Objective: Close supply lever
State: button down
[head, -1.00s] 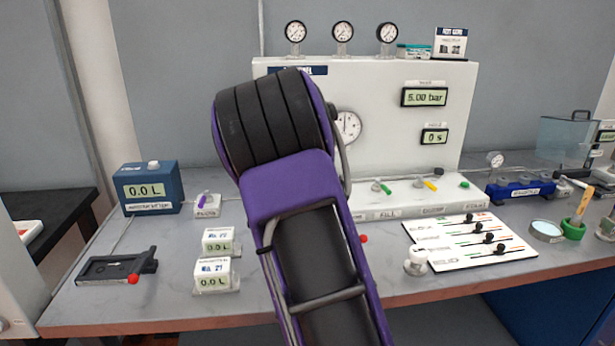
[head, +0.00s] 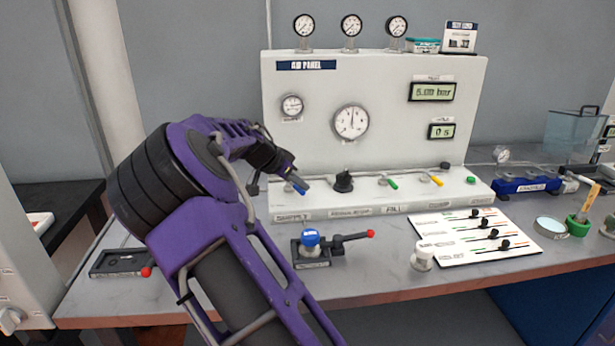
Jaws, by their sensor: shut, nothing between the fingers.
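The supply lever (head: 301,189) appears as a small blue handle at the left end of the white panel's ledge, above the label SUPPLY, in the head view. It slants down to the right. My gripper (head: 291,175) is shut and empty, reaching from the left with its fingers right at the blue handle. The fingers overlap the handle in the picture, so I cannot tell whether they touch it. The lever's base is partly hidden behind the gripper.
A black regulator knob (head: 343,181), a green lever (head: 390,183) and a yellow lever (head: 435,180) stand to the right along the ledge. A blue-capped valve (head: 310,240) with a red-tipped handle sits in front. My arm hides the table's left part.

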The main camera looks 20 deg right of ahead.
jog(key=a+m+g+p, duration=0.1)
jog(key=m+g, duration=0.1)
jog(key=shift+a+m, duration=0.4)
jog(key=shift+a, duration=0.45)
jog(key=d, duration=0.1)
jog(key=d+r, duration=0.1)
jog(key=d, duration=0.1)
jog(key=shift+s+d+r, duration=0.25)
jog(key=shift+d, duration=0.05)
jog(key=w+p+v, duration=0.1)
jog(key=w+v, duration=0.1)
jog(key=v, duration=0.7)
jog(key=shift+a, duration=0.2)
jog(key=shift+f, duration=0.1)
